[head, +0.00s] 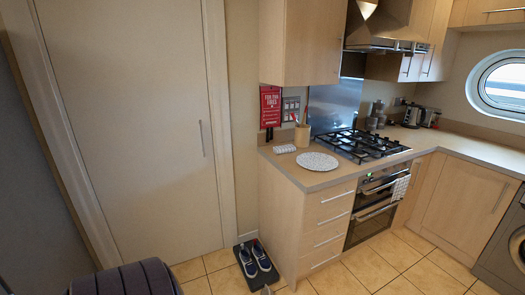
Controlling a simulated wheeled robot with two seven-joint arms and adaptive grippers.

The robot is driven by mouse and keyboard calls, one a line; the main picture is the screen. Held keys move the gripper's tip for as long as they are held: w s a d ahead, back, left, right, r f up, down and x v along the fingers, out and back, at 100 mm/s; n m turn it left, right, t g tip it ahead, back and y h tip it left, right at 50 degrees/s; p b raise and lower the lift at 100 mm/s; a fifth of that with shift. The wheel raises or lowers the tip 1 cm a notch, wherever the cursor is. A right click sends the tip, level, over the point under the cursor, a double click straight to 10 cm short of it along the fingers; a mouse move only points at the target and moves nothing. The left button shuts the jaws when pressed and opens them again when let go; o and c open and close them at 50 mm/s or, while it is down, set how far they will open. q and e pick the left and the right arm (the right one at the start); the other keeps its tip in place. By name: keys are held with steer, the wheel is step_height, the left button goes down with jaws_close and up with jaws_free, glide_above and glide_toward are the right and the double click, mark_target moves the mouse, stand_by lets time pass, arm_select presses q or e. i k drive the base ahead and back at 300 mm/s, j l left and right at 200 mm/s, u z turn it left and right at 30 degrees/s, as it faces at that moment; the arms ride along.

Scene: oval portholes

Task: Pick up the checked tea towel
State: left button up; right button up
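The tea towel (400,187), pale with a faint dark check, hangs at the right end of the oven's handle. The oven (377,200) is built in under the hob, right of a stack of drawers. The towel is small in the view, so its folds and lower edge are hard to make out. Neither of my grippers can be made out in the head view.
The worktop (282,170) holds a round spotted mat (317,161), a utensil pot (302,136) and a hob (362,145). Shoes (254,260) sit on a dark tray by the drawers. A dark striped seat (125,280) is at bottom left. Tiled floor before the oven is clear.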

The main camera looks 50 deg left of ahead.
mark_target(283, 149)
steer(key=u, duration=1.45)
